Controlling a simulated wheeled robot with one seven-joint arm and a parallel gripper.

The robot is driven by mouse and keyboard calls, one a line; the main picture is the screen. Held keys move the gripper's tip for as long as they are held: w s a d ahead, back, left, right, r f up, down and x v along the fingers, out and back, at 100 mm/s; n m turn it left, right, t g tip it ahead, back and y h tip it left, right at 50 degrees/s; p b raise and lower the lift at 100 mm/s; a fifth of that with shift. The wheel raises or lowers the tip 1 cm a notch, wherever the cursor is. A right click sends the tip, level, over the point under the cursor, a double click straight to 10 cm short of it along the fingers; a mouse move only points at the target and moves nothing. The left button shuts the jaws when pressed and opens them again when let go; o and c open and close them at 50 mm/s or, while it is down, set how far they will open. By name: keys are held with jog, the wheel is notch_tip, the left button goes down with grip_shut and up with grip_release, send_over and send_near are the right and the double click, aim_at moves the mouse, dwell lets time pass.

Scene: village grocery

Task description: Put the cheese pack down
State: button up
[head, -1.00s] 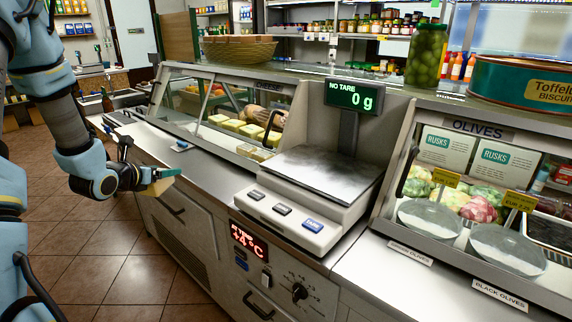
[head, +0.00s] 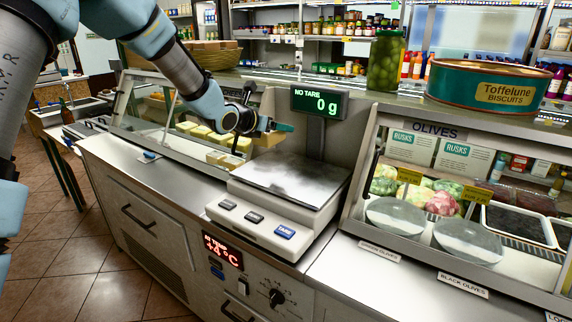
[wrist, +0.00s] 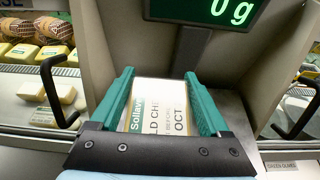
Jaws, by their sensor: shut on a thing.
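My gripper (head: 280,129) is shut on the cheese pack (wrist: 158,106), which has a white label with dark print and a green band. In the wrist view the pack sits between the two green fingers. In the head view the pack (head: 268,139) shows as a small yellowish block below the fingers. The gripper holds it in the air above the back left part of the weighing scale (head: 290,183). The scale's metal plate is bare, and its display (head: 319,102) reads 0 g.
The glass cheese case (head: 150,110) stands left of the scale. The olives case (head: 440,190) stands on the right with two clear lids. A jar of olives (head: 385,63) and a biscuit tin (head: 487,84) stand on the upper shelf.

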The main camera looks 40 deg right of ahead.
aim_at(277, 165)
notch_tip(277, 165, down, 9)
jog(key=p, duration=0.2)
jog(key=shift+r+p, duration=0.15)
jog(key=shift+p, duration=0.2)
jog(key=o, duration=1.5)
jog(key=shift+a, duration=0.45)
jog(key=b+v, duration=0.4)
jog(key=v, duration=0.7)
jog(key=shift+r, duration=0.25)
